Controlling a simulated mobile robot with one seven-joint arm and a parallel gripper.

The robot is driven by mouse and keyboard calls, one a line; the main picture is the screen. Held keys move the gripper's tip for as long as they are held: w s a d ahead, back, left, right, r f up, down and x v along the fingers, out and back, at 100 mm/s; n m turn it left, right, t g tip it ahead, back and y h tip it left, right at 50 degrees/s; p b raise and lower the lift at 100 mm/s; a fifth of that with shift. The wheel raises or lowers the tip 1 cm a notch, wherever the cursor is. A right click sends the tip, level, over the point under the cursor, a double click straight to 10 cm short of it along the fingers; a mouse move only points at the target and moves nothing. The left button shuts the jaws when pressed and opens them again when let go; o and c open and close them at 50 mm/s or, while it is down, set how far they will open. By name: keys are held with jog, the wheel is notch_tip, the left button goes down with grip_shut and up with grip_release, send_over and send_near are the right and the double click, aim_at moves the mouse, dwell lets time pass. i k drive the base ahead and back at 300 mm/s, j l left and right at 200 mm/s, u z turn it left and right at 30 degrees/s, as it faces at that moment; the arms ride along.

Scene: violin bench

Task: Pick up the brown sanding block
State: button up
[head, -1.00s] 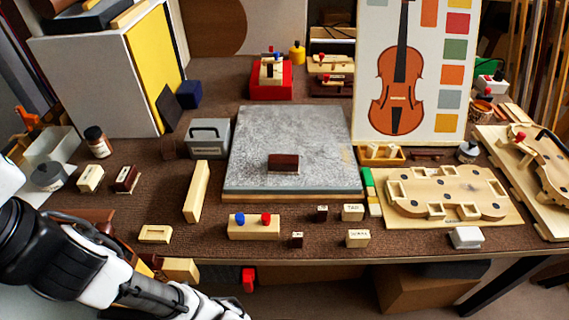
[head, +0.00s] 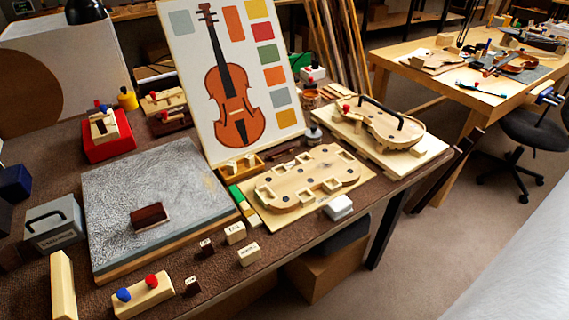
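A dark reddish-brown block (head: 150,216), which looks like the sanding block, lies flat on the grey slab (head: 115,185) in the head view. It sits near the slab's front half and nothing touches it from above. The slab rests on the bench on a pale wooden base. My gripper is not in view, so its opening and anything in it cannot be seen.
A wooden bar with blue and red knobs (head: 143,294), small labelled blocks and an upright pale wood block (head: 63,285) stand before the slab. A violin mould board (head: 310,185) lies right of it; a violin poster (head: 232,80) stands behind. A large pale blurred surface fills the lower right corner.

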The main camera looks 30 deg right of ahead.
aim_at(143, 219)
jog(key=i+l+u, duration=0.1)
jog(key=l+u, duration=0.25)
jog(key=l, duration=0.8)
jog(key=l+u, duration=0.3)
jog(key=l, duration=0.8)
jog(key=i, duration=0.4)
